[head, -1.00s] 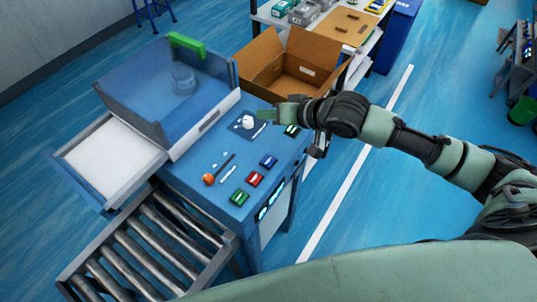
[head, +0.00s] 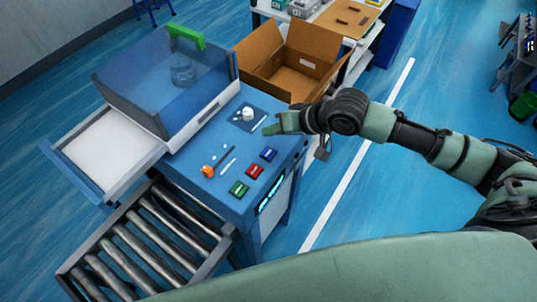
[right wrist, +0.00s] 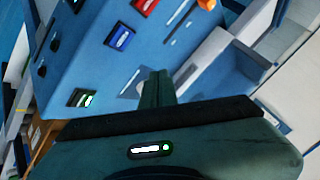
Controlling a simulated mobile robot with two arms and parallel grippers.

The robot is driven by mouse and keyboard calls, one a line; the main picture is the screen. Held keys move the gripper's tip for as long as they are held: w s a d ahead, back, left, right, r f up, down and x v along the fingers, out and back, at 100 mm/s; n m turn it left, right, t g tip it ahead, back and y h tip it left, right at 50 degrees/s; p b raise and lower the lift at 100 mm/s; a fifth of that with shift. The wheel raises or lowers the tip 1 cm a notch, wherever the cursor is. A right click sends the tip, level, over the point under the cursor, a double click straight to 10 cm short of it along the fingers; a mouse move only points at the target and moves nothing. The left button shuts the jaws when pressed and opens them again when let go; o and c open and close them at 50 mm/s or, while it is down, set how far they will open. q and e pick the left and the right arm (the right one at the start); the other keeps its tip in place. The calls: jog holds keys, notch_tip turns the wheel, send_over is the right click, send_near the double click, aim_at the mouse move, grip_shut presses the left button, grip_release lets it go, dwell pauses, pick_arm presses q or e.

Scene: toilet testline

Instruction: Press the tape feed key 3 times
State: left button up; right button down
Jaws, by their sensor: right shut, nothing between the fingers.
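The blue machine's top panel (head: 221,205) carries several small keys: a green key (head: 239,188), a red key (head: 254,171) and a blue key (head: 268,154) in a row. A further dark key with a green-lit mark (right wrist: 80,98) shows in the right wrist view; in the head view my right gripper hides it. Labels are too small to read, so I cannot tell which is the tape feed key. My right gripper (head: 268,130) is shut and empty above the panel's far right part. Its fingertips show in the right wrist view (right wrist: 157,80). My left gripper is not in view.
A white knob (head: 247,114) and an orange knob (head: 207,171) stand up from the panel. A clear-walled blue box (head: 135,88) is behind left, and a roller conveyor (head: 150,240) in front left. An open cardboard box (head: 268,75) stands behind the gripper.

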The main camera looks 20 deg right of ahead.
jog(key=b, duration=0.4)
send_over(272, 155)
notch_tip(272, 155, down, 4)
jog(key=shift+w+f, duration=0.1)
jog(key=shift+f, duration=0.5)
jog(key=shift+f+b, duration=0.3)
jog(key=shift+f, duration=0.55)
jog(key=shift+f, duration=0.1)
dwell(0.4)
jog(key=shift+f, duration=0.3)
